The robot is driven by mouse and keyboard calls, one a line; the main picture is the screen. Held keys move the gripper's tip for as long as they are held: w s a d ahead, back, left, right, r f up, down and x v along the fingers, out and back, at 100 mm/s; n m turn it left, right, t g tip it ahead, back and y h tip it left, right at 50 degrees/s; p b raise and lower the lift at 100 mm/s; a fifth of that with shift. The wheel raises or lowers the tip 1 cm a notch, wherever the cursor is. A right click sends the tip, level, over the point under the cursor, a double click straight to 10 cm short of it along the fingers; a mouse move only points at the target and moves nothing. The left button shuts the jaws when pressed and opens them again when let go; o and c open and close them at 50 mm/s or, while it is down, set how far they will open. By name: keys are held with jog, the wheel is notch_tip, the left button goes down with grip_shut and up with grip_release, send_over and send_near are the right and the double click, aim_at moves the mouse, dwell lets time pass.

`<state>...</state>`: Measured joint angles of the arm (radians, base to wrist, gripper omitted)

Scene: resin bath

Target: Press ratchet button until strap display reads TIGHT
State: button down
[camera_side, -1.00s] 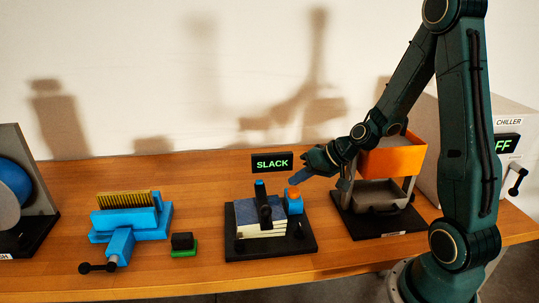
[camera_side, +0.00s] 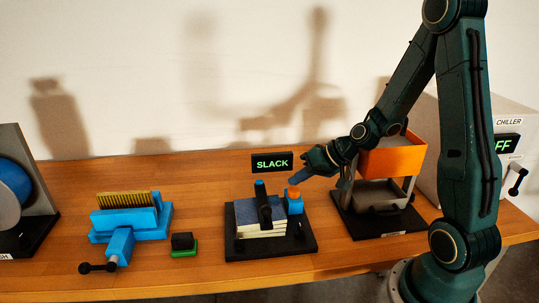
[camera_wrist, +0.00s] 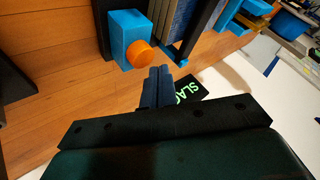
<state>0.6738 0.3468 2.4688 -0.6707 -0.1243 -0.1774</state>
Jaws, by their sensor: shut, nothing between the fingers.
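The strap display (camera_side: 272,163) reads SLACK in green, and part of it shows in the wrist view (camera_wrist: 190,90). The orange ratchet button (camera_side: 294,191) sits on a blue block (camera_side: 294,206) at the right of the strap stand. In the wrist view the button (camera_wrist: 139,54) juts from the blue block (camera_wrist: 125,28). A dark strap (camera_side: 263,207) runs over the stack of layers (camera_side: 246,213). My gripper (camera_side: 292,181) is shut and empty, with its fingertips just above the button in the side view. In the wrist view the fingertips (camera_wrist: 158,72) appear beside the button; contact cannot be told.
A blue vise (camera_side: 130,222) and a small green-based black block (camera_side: 183,244) stand to the left. An orange tray (camera_side: 390,160) on a rack stands close at the right, beneath my arm. The chiller (camera_side: 507,115) is at far right. Bare wood lies left of the strap stand's base (camera_side: 270,253).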

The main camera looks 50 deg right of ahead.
jog(key=shift+s+f, duration=0.2)
jog(key=shift+f, duration=1.2)
dwell(2.1)
jog(key=shift+s+r, duration=0.3)
jog(key=shift+r, duration=0.05)
dwell(0.5)
jog(key=shift+r, duration=0.1)
jog(key=shift+s+d+r, duration=0.1)
jog(key=shift+s+r, duration=0.05)
jog(key=shift+r, duration=2.5)
jog(key=shift+r, duration=0.1)
